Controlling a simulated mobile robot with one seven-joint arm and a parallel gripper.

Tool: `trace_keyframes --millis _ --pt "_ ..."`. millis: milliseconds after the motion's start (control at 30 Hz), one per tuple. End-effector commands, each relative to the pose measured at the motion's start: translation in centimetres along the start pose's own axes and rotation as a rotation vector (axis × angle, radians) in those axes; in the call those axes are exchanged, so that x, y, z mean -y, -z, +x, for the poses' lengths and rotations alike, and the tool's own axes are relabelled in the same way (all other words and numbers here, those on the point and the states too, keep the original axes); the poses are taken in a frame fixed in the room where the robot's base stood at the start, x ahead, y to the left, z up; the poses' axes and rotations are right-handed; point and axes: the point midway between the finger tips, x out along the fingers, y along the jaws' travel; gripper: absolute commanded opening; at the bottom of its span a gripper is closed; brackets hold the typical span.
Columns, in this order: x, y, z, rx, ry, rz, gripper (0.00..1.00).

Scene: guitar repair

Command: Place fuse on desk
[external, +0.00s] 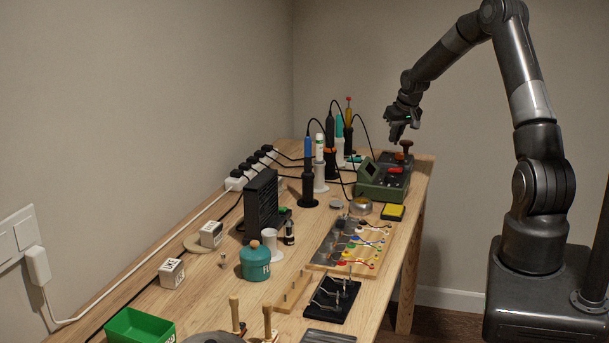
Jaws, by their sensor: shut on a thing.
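My gripper (401,133) is at the back right, above the green device (382,180) on the desk (205,283). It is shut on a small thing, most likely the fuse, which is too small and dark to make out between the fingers. A brown-knobbed part (406,145) stands up from the green device just below my gripper. I cannot tell whether they touch.
A yellow-topped block (393,212) and a round metal tin (360,206) sit in front of the device. Tall soldering tools (308,165) stand to its left. A wiring board (349,248) lies nearer. Bare wood shows along the right edge.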

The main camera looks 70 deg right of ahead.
Motion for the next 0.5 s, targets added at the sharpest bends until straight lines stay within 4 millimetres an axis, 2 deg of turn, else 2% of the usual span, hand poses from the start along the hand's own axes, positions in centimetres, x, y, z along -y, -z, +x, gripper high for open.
trace_keyframes --millis 267,500 --pt "-0.5 0.2 -1.1 -0.002 0.000 -0.001 0.00" --pt "-0.5 2.6 -6.3 -0.006 -0.001 0.000 0.00"
